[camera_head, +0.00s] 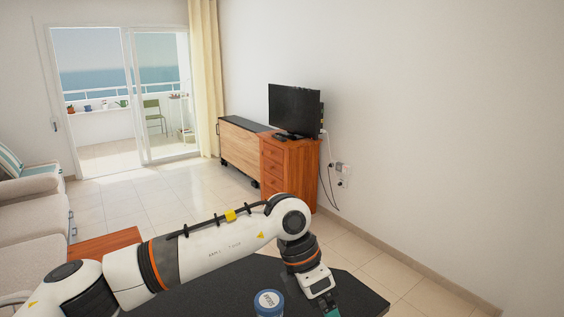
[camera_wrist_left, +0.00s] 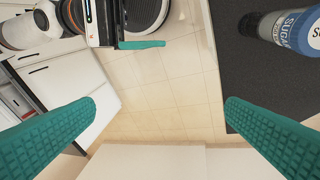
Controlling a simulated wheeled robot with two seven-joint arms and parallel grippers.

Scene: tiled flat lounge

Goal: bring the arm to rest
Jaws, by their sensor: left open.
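My left arm comes in from the left in the head view and reaches across to the right over a dark counter top (camera_head: 225,285). My left gripper shows only partly at the bottom edge there (camera_head: 331,312). In the left wrist view my left gripper (camera_wrist_left: 161,104) is open, its two teal fingers wide apart with nothing between them. A teal finger of what looks like my right gripper (camera_wrist_left: 141,44) shows at the top of that view; its jaws cannot be made out.
A jar with a blue lid (camera_head: 269,302) stands on the counter, left of my left gripper. A sugar jar (camera_wrist_left: 292,29) shows in the wrist view. A wooden drawer cabinet (camera_head: 287,168) with a television (camera_head: 294,108) stands against the wall. Tiled floor is open beyond.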

